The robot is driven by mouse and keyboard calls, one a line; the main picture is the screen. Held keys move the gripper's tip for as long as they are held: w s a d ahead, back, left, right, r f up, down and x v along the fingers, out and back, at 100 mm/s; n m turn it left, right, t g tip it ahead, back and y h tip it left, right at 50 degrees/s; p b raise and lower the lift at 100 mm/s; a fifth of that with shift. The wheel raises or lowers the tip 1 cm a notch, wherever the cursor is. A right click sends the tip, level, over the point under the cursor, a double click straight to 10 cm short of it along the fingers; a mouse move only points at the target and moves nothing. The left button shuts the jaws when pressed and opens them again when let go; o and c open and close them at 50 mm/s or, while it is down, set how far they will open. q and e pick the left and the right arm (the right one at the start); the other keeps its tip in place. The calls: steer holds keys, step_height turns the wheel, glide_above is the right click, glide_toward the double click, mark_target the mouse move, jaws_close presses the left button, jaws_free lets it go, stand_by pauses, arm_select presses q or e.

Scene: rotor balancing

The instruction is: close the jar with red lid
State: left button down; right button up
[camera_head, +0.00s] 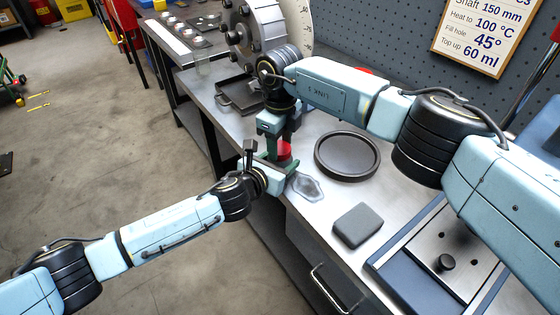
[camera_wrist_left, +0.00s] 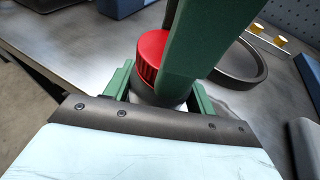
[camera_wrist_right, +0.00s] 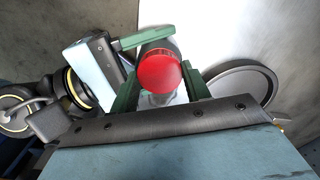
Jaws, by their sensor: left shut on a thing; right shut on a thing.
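The red lid (camera_head: 284,151) sits at the top of the jar, seen side-on in the left wrist view (camera_wrist_left: 151,56) and from above in the right wrist view (camera_wrist_right: 159,72). My right gripper (camera_wrist_right: 160,92) comes down from above and is shut on the red lid. The jar (camera_wrist_left: 154,94) is a greyish body below the lid, mostly hidden by green fingers. My left gripper (camera_wrist_left: 160,95) reaches in from the side and is shut on the jar. The lid looks in line with the jar; whether it is screwed tight I cannot tell.
On the bench, a dark round tray (camera_head: 347,156), a grey block (camera_head: 358,225) and a clear, irregular flat patch (camera_head: 305,187) lie near the grippers. A dark square pan (camera_head: 239,97) stands behind.

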steer(key=m, duration=0.7)
steer(key=shift+m, duration=0.4)
steer(key=o, duration=1.2)
steer(key=shift+c, duration=0.2)
step_height(320, 180, up, 12)
